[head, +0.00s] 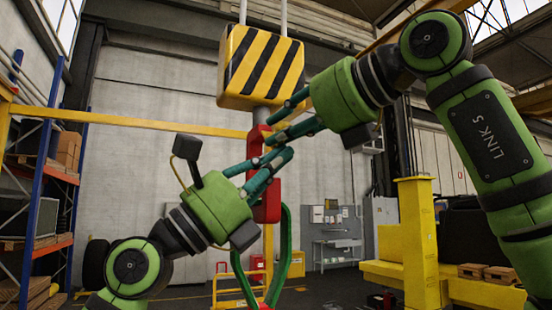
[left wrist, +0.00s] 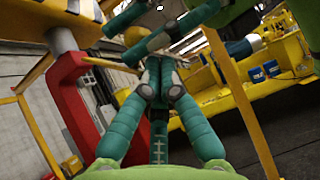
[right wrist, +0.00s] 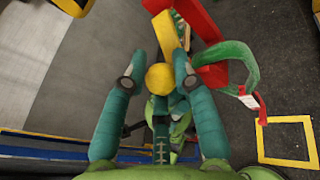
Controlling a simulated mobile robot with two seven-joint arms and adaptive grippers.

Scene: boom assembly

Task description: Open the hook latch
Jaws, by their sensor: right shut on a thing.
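The red hook (head: 267,206) hangs below a yellow-and-black striped block (head: 262,68). It also shows in the left wrist view (left wrist: 75,100) and the right wrist view (right wrist: 203,20). The latch appears as a yellow piece (right wrist: 160,77) at the hook, with a round end. My right gripper (right wrist: 158,75) is shut on this yellow piece, one finger on each side. My left gripper (left wrist: 161,80) is beside the hook, just below my right fingers. Its fingertips are close together; whether they touch is unclear. The contact at the latch is partly hidden by fingers in the head view.
A green sling (head: 284,255) hangs from the hook's lower part; it loops right in the right wrist view (right wrist: 240,60). My fingers crowd together near the hook. A yellow post (head: 419,240) stands right, shelving (head: 50,180) left. A small yellow stand (head: 238,288) is below.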

